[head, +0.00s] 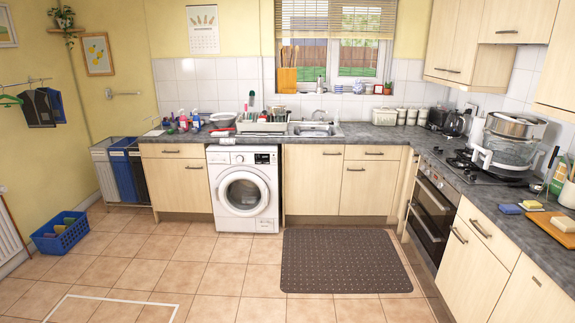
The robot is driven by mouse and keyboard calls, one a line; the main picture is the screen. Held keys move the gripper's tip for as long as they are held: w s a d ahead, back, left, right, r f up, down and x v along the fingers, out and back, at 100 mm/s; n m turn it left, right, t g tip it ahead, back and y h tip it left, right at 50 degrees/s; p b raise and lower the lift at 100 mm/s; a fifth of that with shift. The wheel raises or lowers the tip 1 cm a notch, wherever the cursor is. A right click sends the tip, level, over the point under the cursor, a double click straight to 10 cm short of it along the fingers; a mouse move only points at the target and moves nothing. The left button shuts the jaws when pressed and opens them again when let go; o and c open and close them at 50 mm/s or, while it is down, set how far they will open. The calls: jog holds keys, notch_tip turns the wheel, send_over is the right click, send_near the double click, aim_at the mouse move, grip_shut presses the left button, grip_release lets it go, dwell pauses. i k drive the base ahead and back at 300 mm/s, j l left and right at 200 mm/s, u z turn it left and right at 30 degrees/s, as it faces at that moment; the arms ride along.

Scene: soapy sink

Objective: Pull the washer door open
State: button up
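The white washer (222,160) stands under the dark worktop, between wooden cupboards, at the middle left of the head view. Its round door (243,193) faces the room and looks shut, with a pale ring around the glass. The door's handle is too small to make out. A control panel with a dark display runs along the washer's top. My gripper is not in view, and no part of my arm shows near the washer.
Tiled floor (215,270) lies clear before the washer. A dark mat (345,262) lies on the floor to its right. Bins (124,170) stand left of the cupboards, and a blue basket (62,235) sits at far left. An oven (432,210) and cupboards line the right.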

aim_at(221, 192)
jog(key=i+u, duration=0.15)
jog(key=i, duration=0.55)
jog(key=i+u, duration=0.2)
jog(key=i, duration=0.45)
jog(key=i+l+u, duration=0.15)
jog(key=i, duration=0.55)
jog(key=i+j+z, duration=0.35)
jog(key=i, duration=0.2)
jog(key=i+j+z, duration=0.75)
jog(key=i+j, duration=0.15)
jog(key=j, duration=0.15)
jog(key=i+j+z, duration=0.15)
jog(key=j+z, duration=0.2)
jog(key=j, duration=0.35)
jog(key=i+j+z, duration=0.1)
jog(key=j+z, duration=0.25)
jog(key=j, duration=0.35)
jog(key=j+z, duration=0.35)
jog(key=j, duration=0.4)
